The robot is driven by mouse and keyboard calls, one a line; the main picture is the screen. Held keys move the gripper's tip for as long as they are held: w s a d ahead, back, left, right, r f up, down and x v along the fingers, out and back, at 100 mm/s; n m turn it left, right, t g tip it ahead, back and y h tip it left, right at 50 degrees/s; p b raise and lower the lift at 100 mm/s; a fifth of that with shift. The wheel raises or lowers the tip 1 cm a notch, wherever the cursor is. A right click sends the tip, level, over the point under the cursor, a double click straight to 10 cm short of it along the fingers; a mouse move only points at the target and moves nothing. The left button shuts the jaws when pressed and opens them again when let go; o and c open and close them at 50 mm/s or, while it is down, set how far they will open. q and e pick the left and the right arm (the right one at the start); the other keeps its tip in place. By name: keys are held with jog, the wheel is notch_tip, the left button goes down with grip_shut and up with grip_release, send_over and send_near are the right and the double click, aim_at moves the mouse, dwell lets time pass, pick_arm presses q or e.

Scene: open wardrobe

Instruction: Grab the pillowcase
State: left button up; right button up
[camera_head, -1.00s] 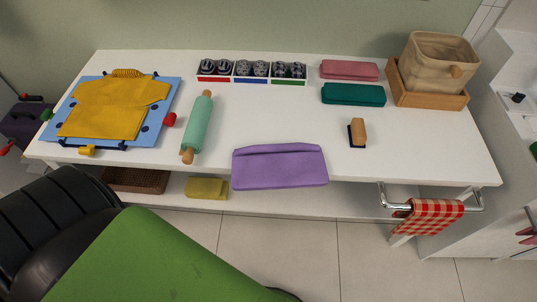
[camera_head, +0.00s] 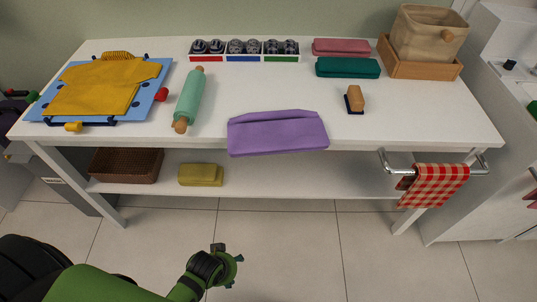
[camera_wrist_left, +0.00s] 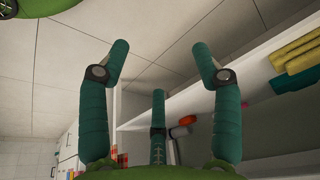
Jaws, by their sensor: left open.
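A purple folded cloth (camera_head: 278,134), which looks like the pillowcase, lies at the front edge of the white table. Its near side hangs slightly over the edge. My left gripper (camera_head: 228,266) is low in front of the table, above the floor, below and apart from the purple cloth. In the left wrist view the left gripper (camera_wrist_left: 158,65) has its teal fingers spread, with nothing between them. The purple cloth is not seen in that view. My right gripper is not in view.
The white table (camera_head: 250,93) also bears a yellow shirt on a blue board (camera_head: 154,92), a rolling pin (camera_head: 189,98), a brush (camera_head: 355,98) and folded red and green cloths. The lower shelf (camera_head: 270,178) holds a basket (camera_head: 126,165) and a yellow cloth (camera_head: 201,174). A checked towel (camera_head: 435,184) hangs at right.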

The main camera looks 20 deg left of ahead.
pick_arm(q)
jog(key=w+d+r+n+t+b, duration=0.1)
jog(key=w+r+n+t+b, duration=0.1)
jog(key=w+r+b, duration=0.3)
jog(key=n+t+h, duration=0.2)
jog(key=n+t, duration=1)
jog(key=n, duration=0.3)
send_near(276, 148)
jog(key=w, duration=0.4)
jog(key=shift+w+d+f, duration=0.2)
jog(key=shift+w+d, duration=0.1)
jog(key=shift+d, duration=0.05)
jog(key=shift+w+d+r+n, duration=0.1)
jog(key=shift+w+r+n, duration=0.05)
jog(key=shift+w+n, duration=0.15)
jog(key=w, duration=0.4)
jog(key=w+d, duration=0.1)
jog(key=w, duration=0.1)
jog(key=shift+w, duration=0.2)
jog(key=c, duration=1.3)
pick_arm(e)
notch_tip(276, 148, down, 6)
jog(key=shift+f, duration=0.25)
